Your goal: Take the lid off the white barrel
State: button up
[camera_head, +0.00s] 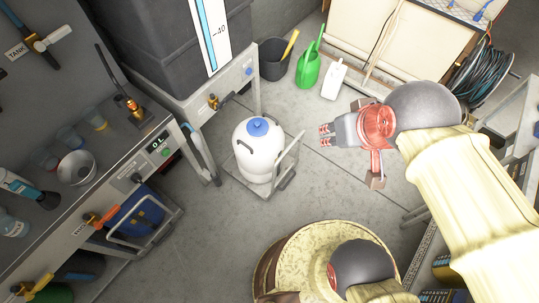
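The white barrel (259,158) stands upright on a small low cart on the floor, near the middle of the camera_head view. Its round blue lid (258,127) sits on top, with a small raised middle.
A workbench (100,150) with cups and a metal bowl (77,168) is at the left. A dark tank (165,45) stands behind. A black bucket (273,62), green watering can (309,66) and white canister (334,80) are at the back.

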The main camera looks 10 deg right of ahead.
aim_at(255, 127)
jog(key=i+l+u, duration=0.65)
jog(key=l, duration=0.2)
jog(key=i+l+u, duration=0.25)
jog(key=l+u, duration=0.2)
jog(key=l, duration=0.3)
jog(key=i, duration=0.05)
